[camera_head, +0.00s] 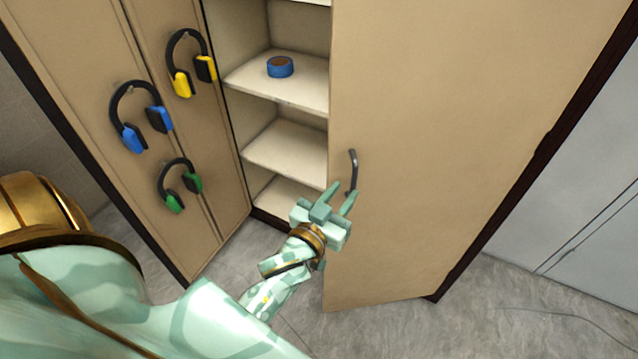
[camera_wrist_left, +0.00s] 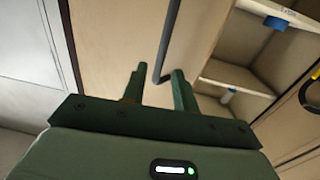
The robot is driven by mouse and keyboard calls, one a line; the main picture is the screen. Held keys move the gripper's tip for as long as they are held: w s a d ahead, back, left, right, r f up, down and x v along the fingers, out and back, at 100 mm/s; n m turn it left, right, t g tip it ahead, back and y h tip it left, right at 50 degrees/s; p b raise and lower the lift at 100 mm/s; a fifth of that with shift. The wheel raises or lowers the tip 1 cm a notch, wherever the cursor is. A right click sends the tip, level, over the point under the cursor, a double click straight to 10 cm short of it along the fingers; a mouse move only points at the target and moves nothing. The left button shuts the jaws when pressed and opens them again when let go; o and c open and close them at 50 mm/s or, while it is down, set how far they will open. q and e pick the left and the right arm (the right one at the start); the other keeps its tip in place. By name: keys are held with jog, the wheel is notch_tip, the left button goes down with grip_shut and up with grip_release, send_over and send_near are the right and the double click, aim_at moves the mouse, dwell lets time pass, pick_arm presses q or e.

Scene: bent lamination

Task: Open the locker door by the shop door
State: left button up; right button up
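The tan locker door (camera_head: 455,130) stands partly open, with its free edge on the left and shelves showing beside it. It also shows in the left wrist view (camera_wrist_left: 120,30). Its dark bar handle (camera_head: 353,172) is upright near that free edge. My left gripper (camera_head: 343,196) is at the handle's lower end, in front of the door. In the left wrist view its two fingers (camera_wrist_left: 157,90) are apart, and the handle's bent lower end (camera_wrist_left: 160,76) appears between their tips; I cannot tell if they touch it. My right gripper is not in view.
A blue tape roll (camera_head: 280,67) lies on a locker shelf (camera_head: 300,85). Blue (camera_head: 140,117), yellow (camera_head: 190,62) and green (camera_head: 178,185) earmuffs hang on the panel at left. A grey door (camera_head: 580,200) is at right. Floor (camera_head: 400,330) before the locker is clear.

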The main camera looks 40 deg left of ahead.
pick_arm(q)
jog(key=s, duration=1)
jog(key=shift+s+d, duration=0.15)
jog(key=shift+d, duration=0.1)
